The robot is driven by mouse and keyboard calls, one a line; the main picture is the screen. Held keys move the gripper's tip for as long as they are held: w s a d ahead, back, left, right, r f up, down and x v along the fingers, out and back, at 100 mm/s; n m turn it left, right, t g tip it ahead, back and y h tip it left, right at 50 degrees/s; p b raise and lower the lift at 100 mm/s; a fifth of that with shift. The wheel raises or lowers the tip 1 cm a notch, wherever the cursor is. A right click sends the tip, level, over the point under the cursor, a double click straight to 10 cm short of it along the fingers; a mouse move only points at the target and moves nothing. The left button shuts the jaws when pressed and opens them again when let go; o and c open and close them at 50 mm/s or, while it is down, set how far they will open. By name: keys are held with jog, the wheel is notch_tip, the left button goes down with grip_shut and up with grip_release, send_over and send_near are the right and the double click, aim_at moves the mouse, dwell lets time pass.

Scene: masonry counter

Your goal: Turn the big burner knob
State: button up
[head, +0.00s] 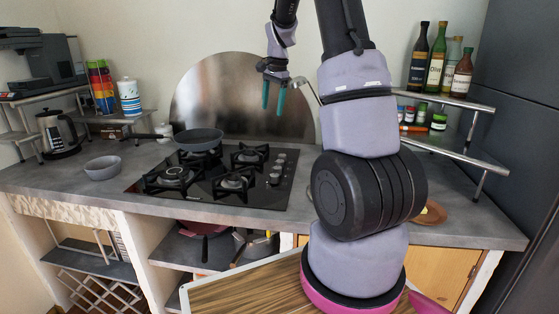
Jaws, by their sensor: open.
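The black gas cooktop (219,197) is set in the grey counter, with several burners. A column of small silver knobs (277,170) runs along its right side. They are too small to tell which one is the big burner knob or how it is turned. My gripper (273,97) has two teal fingers pointing down, apart, with nothing between them. It is above the back of the cooktop, in front of the round metal backsplash, and clear of the knobs.
A frying pan (198,140) sits on the back left burner. A grey bowl (103,168) and a kettle (58,134) stand to the left. Bottles (436,60) fill a shelf at right. The counter strip in front of the cooktop is clear.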

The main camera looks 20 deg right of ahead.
aim_at(280, 161)
jog(key=w+d+f, duration=0.1)
jog(key=f, duration=0.7)
jog(key=w+d+f+m+g, duration=0.1)
jog(key=w+d+f, duration=0.1)
jog(key=f, duration=0.6)
jog(key=w+d+f+m, duration=0.1)
jog(key=w+d+f, duration=0.1)
jog(key=f, duration=0.6)
jog(key=shift+w+d+g+h, duration=0.2)
jog(key=shift+w+g+h, duration=0.05)
jog(key=shift+g+h, duration=0.15)
